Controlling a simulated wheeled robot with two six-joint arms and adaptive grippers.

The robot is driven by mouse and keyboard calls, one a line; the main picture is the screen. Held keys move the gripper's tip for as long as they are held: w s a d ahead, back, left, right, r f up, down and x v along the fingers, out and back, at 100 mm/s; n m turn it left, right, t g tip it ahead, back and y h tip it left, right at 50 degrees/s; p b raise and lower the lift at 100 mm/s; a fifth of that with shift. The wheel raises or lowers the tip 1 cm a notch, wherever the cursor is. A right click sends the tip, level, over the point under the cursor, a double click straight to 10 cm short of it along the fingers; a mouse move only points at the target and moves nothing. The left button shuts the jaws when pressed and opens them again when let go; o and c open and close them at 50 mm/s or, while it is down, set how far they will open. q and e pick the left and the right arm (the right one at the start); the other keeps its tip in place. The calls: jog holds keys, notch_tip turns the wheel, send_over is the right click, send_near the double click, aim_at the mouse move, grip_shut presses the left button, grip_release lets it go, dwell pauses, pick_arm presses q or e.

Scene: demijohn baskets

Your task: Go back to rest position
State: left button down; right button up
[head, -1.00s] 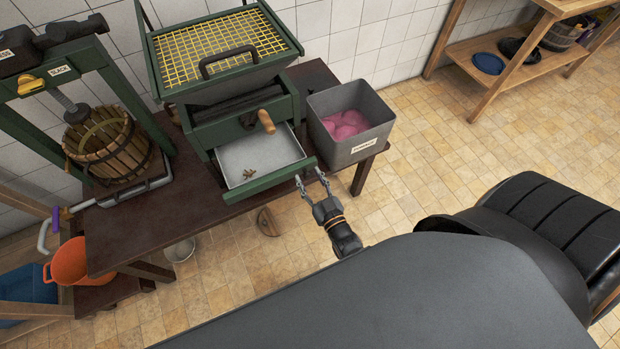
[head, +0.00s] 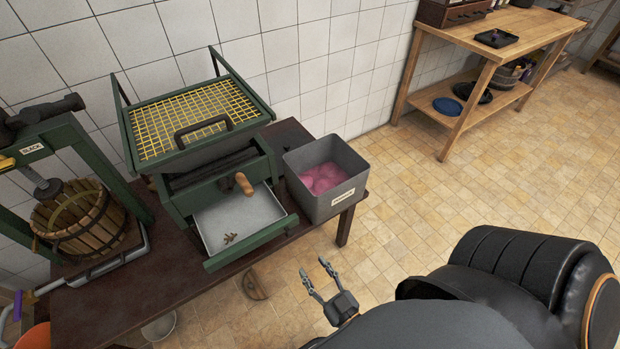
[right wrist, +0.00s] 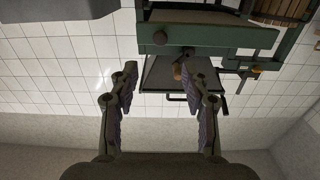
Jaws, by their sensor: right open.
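My right gripper (head: 319,279) is open and empty in the head view, over the tiled floor in front of the dark table (head: 120,305). Nothing lies between its fingers. It is apart from the green machine's pulled-out tray (head: 238,218) and from the grey bin. In the right wrist view the two fingers (right wrist: 161,105) are spread, with the green machine (right wrist: 225,38) beyond them. My left gripper is not in view.
The grey bin (head: 322,200) with pink contents stands at the table's right end. A basket press (head: 78,218) stands at the left. A wooden shelf table (head: 470,60) is at the back right. Floor between is clear.

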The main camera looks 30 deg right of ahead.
jog(key=s+d+f+g, duration=0.1)
jog(key=s+f+g, duration=0.25)
jog(key=f, duration=0.85)
jog(key=s+d+f+g, duration=0.2)
jog(key=f+g, duration=0.3)
jog(key=f, duration=0.6)
jog(key=s+d+f+g, duration=0.3)
jog(key=s+f+g, duration=0.1)
jog(key=s+f, duration=0.2)
jog(key=s+d+f+g+h, duration=0.1)
jog(key=s+d+f+g, duration=0.3)
jog(key=s, duration=0.5)
notch_tip(320, 180, down, 2)
jog(key=shift+f, duration=0.15)
